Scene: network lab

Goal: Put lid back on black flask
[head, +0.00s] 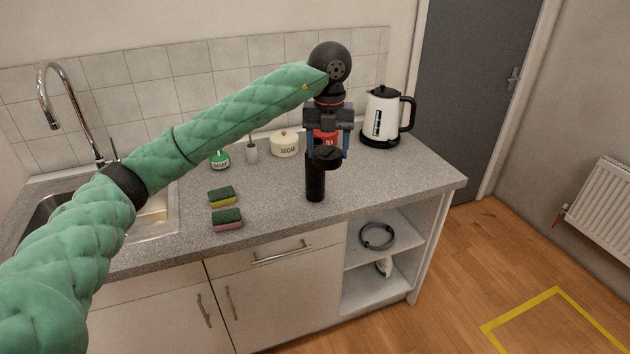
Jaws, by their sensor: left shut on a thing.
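The black flask (315,185) stands upright on the grey counter, near its front edge. My left gripper (327,154) points down over the flask and is shut on the round black lid (328,158). The lid overlaps the flask's upper right in the picture and looks offset to the right of its body. I cannot tell whether the lid touches the flask. The flask's mouth is partly hidden by the lid and fingers. My right gripper is not in view.
A red tin (325,137) is close behind the gripper. A white kettle (384,117) stands right, a sugar pot (285,144) and green jar (220,160) left. Two sponges (227,219) lie left of the flask. Counter (400,172) right of the flask is clear.

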